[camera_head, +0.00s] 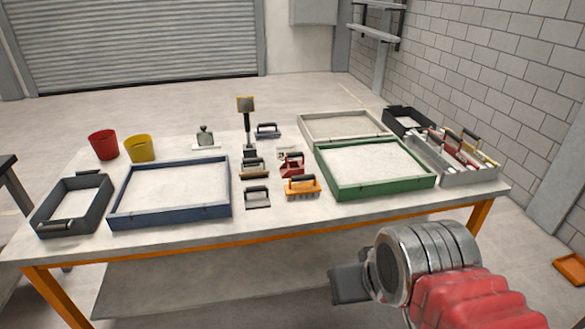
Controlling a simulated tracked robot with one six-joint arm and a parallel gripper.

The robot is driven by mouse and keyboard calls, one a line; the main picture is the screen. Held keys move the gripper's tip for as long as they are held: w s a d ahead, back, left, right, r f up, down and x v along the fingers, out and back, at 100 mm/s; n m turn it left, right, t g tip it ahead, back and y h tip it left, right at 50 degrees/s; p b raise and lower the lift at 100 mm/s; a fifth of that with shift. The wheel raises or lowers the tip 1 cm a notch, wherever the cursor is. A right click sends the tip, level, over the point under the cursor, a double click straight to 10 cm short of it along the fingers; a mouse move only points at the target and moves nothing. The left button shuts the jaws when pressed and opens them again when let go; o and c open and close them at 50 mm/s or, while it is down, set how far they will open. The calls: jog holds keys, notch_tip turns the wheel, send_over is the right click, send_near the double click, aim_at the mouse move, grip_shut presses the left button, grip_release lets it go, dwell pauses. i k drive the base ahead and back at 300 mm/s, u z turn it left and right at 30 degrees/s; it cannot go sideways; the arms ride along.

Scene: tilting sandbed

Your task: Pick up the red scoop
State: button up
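A small red tool with a dark handle (292,168), which looks like the red scoop, lies on the table among other hand tools. It is just left of the green-framed sand tray and behind an orange toothed tool. My gripper (349,284) shows as a dark block at the lower right, in front of the table's front edge and well apart from the red tool. Its fingers cannot be made out clearly, and I see nothing held in it.
An orange toothed tool (302,187) stands close in front of the red tool. The green tray (378,190) is to the right, the blue tray (172,217) to the left. A grey tray (470,179) at right holds several tools, one red. A red bucket (103,145) stands far left.

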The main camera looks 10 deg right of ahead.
aim_at(294, 167)
jog(key=u, duration=0.45)
jog(key=i, duration=1.8)
jog(key=u, duration=0.25)
